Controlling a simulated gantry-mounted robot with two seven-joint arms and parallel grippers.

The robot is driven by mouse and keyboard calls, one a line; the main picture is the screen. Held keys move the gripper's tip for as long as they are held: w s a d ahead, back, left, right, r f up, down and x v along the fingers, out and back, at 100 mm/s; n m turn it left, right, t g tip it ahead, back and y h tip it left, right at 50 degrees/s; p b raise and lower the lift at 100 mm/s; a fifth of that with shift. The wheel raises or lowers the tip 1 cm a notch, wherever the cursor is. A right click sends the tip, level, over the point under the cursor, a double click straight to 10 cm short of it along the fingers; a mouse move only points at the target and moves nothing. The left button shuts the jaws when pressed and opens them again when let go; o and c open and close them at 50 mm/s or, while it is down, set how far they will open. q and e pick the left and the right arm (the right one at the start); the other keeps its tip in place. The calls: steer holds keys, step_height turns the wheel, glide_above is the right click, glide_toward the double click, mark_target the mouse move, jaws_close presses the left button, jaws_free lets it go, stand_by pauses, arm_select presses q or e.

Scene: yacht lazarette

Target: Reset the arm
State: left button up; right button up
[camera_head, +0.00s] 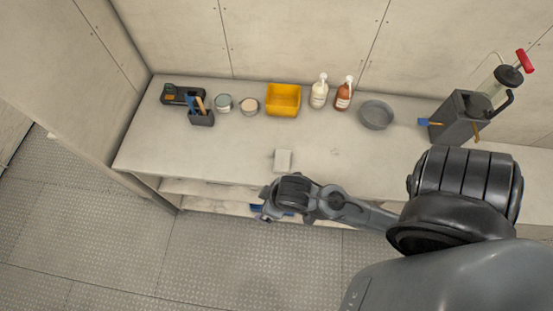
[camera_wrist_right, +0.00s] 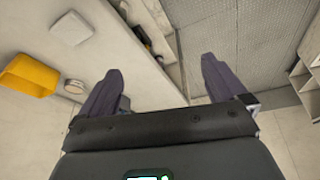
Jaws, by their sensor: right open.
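My right arm (camera_head: 335,207) comes in from the right in the head view and reaches over the front edge of the bench. My right gripper (camera_wrist_right: 160,72) is open in the right wrist view, with its two dark fingers wide apart and nothing between them. In the head view the wrist hides most of this gripper. A small pale block (camera_head: 283,160) lies on the bench just beyond the wrist, apart from it; it also shows in the right wrist view (camera_wrist_right: 71,28). My left gripper is not in view.
The bench (camera_head: 225,150) holds a yellow bin (camera_head: 283,100), two bottles (camera_head: 319,93), a grey bowl (camera_head: 376,115), two small tins (camera_head: 224,104), a tool holder (camera_head: 203,118) and a grey box with a red-handled pump (camera_head: 458,117). Shelves lie below. The floor (camera_head: 110,240) in front is clear.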

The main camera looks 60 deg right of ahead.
steer(key=shift+s+d+r+n+g, duration=0.15)
steer(key=shift+s+r, duration=0.1)
steer(key=shift+s, duration=0.35)
steer(key=shift+s+d+r+n+g, duration=0.1)
steer(key=shift+s+r+n+g, duration=0.1)
steer(key=shift+s, duration=0.35)
steer(key=shift+r+p, duration=0.4)
steer(key=shift+o, duration=0.2)
steer(key=shift+w, duration=0.1)
